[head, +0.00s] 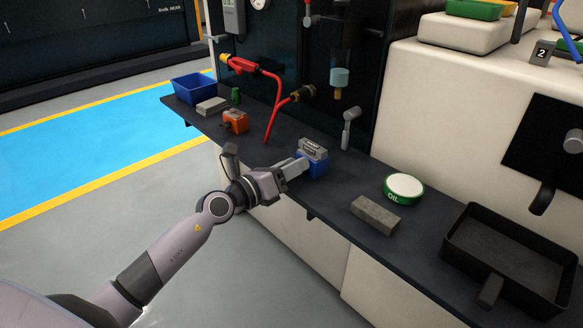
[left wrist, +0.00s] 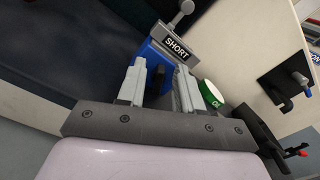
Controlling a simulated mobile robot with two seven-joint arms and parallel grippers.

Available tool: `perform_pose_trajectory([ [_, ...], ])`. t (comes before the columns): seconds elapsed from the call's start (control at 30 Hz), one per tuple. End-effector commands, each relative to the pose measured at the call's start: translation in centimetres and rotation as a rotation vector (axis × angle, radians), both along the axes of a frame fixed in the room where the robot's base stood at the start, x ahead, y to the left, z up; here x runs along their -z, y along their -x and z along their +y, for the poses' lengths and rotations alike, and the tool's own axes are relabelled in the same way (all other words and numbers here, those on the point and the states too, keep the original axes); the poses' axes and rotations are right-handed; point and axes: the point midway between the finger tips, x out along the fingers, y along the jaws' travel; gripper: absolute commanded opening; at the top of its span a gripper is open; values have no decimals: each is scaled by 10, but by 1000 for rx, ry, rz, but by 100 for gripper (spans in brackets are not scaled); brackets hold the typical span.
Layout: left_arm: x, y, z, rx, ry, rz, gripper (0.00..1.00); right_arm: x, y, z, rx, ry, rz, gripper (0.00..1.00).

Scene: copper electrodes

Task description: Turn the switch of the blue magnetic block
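The blue magnetic block (head: 316,168) sits on the dark shelf by its front edge. A grey piece (head: 313,148) rests on top of it; in the left wrist view this piece carries a label reading SHORT (left wrist: 177,48). My left gripper (head: 303,164) reaches the block's near left side. In the left wrist view the blue block (left wrist: 149,52) lies just beyond the fingertips. A dark knob, apparently the switch (left wrist: 157,76), shows between the two fingers, which stand apart with gaps visible on both sides. Whether either finger touches it, I cannot tell. My right gripper is not in view.
Right of the block are a grey bar (head: 376,214), a green-and-white oil tin (head: 403,188) and a black tray (head: 462,226). Left are an orange block (head: 236,121), a grey slab (head: 212,106) and a blue bin (head: 194,87).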

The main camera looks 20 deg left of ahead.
Motion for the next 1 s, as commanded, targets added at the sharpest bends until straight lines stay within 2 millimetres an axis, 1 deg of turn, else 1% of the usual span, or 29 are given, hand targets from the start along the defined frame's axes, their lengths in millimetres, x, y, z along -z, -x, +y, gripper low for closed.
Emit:
perform_pose_trajectory([
  [0.2, 0, 0, 0, 0, 1, 0, 35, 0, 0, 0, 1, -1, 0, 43],
  [0.23, 0, 0, 0, 0, 1, 0, 32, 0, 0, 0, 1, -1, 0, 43],
  [0.27, 0, 0, 0, 0, 1, 0, 22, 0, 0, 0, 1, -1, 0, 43],
  [0.3, 0, 0, 0, 0, 1, 0, 9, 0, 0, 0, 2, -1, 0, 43],
  [0.33, 0, 0, 0, 0, 1, 0, 0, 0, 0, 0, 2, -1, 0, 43],
  [0.57, 0, 0, 0, 0, 5, 2, 0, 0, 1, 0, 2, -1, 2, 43],
  [0.73, -1, 0, 0, -1, 37, 17, 0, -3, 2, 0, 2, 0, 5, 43],
  [0.87, -1, -1, 1, -1, 93, 44, 0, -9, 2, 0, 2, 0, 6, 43],
  [1.0, -2, -1, 2, -1, 186, 85, 0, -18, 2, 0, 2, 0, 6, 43],
])
